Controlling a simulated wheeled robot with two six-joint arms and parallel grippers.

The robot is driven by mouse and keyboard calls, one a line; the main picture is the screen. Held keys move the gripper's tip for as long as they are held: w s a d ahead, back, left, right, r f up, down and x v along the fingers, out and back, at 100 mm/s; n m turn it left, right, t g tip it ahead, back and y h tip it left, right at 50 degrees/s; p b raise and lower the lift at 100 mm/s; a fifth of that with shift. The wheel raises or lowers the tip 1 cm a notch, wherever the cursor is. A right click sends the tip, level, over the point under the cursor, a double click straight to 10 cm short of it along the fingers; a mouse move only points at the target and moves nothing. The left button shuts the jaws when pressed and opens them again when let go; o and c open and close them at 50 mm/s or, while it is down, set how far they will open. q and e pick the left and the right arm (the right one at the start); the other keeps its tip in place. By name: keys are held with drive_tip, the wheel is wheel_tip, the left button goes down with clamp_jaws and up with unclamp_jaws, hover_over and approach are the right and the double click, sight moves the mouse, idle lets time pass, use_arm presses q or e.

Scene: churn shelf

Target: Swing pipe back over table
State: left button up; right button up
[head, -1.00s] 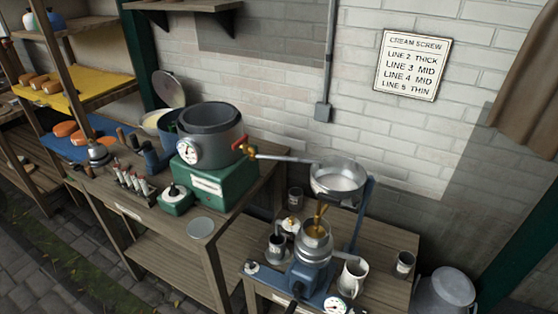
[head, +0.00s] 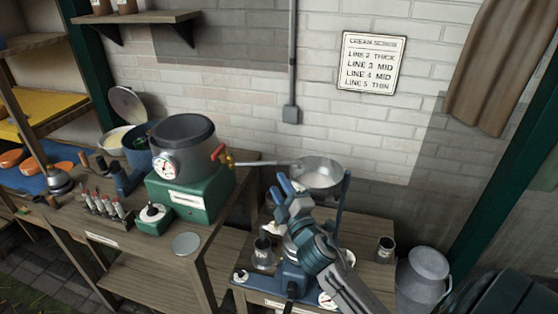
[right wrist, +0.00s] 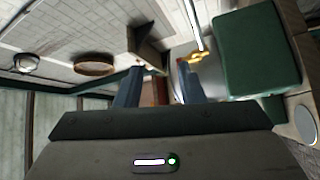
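The metal pipe (head: 262,163) runs right from a brass valve with a red handle (head: 222,155) on the grey vat (head: 184,145). Its far end meets the rim of the round metal bowl (head: 319,173) above the lower table (head: 372,250). In the right wrist view the brass valve (right wrist: 196,58) and the pipe (right wrist: 191,22) show beyond the fingers. My right gripper (head: 279,187) is open and empty, below the pipe and left of the bowl in the head view, apart from the pipe. My left gripper is not in view.
The blue-based separator (head: 292,282) stands under the bowl, partly hidden by my right arm. A dark cup (head: 385,248) stands on the lower table. A milk can (head: 422,278) stands to the right.

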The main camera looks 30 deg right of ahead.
drive_tip(key=w+a+r+n+t+y, duration=0.2)
drive_tip(key=w+a+r+n+y, duration=0.25)
drive_tip(key=r+n+y, duration=0.8)
drive_tip(key=n+g+h, duration=0.7)
drive_tip(key=n+g, duration=1)
drive_tip(key=n, duration=0.6)
approach(284, 163)
drive_tip(key=p+x, duration=0.2)
drive_tip(key=x, duration=0.2)
drive_tip(key=p+x, duration=0.2)
drive_tip(key=x, duration=0.2)
drive_tip(key=shift+w+a+r, duration=0.15)
drive_tip(key=shift+w+a, duration=0.05)
drive_tip(key=shift+w, duration=0.2)
clamp_jaws()
